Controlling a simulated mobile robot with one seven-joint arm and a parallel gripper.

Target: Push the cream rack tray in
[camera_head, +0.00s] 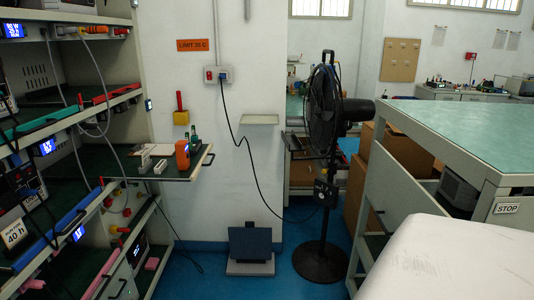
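The rack tray (102,163) is on the left, at the middle level of the rack (142,100). It has a dark green top and a pale edge, and sticks out to the right past the rack's upright. A small handle shows at its right end. On it stand an orange handheld device (182,155), a green bottle (194,141), small white blocks (145,165) and a pale flat item. Its inner end is hidden in the dark rack. My gripper is not in view.
A black pedestal fan (323,110) stands right of centre. A bench with a green top (470,125) fills the right. A low platform scale (250,250) sits by the wall. A black cable hangs from the wall socket (218,75). Blue floor is open between rack and scale.

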